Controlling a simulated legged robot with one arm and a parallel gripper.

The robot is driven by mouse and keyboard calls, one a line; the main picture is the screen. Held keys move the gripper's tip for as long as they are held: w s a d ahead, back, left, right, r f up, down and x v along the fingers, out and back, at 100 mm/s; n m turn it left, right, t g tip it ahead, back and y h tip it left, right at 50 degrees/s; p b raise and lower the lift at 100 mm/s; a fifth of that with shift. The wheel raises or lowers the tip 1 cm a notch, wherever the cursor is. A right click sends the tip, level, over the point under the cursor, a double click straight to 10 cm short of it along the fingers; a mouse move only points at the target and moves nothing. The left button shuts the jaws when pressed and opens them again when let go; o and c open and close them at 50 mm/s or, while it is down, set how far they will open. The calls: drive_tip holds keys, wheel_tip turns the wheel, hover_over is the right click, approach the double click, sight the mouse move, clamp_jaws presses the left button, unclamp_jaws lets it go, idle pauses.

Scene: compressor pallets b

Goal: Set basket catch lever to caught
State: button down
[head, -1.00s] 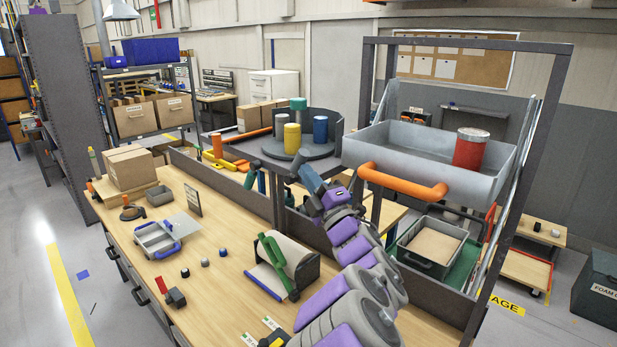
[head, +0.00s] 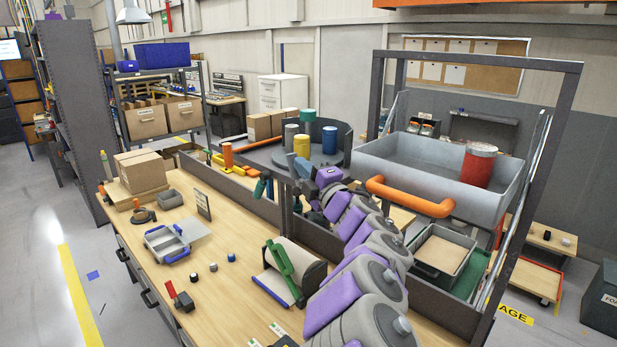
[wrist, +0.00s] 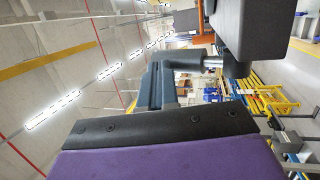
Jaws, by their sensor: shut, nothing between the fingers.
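A grey metal basket (head: 400,170) with an orange front handle (head: 408,197) hangs raised in a dark upright frame (head: 376,90). A red jar with a pale lid (head: 480,167) stands in it. I cannot make out the basket catch lever for certain in either view. My gripper (head: 302,168) is shut and empty, left of the basket and in front of the round turntable. In the wrist view, my grey fingers (wrist: 158,84) show beyond my purple wrist. A dark block (wrist: 240,35) with a short pale cylinder (wrist: 212,62) is close to them; I cannot tell whether they touch.
The turntable (head: 340,153) holds several coloured cylinders. A grey bin (head: 438,252) sits below the basket. The wooden bench (head: 235,285) carries a roll holder with a green lever (head: 282,262), a blue-handled tray (head: 168,242) and boxes (head: 142,172).

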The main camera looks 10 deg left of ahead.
drive_tip(key=shift+b+x, duration=0.4)
drive_tip(key=shift+x, duration=0.6)
drive_tip(key=shift+s+a, duration=0.1)
drive_tip(key=shift+a, duration=0.1)
drive_tip(key=shift+f, duration=0.1)
drive_tip(key=b+v, duration=0.1)
drive_tip(key=v, duration=1.6)
drive_tip(key=shift+d, duration=0.15)
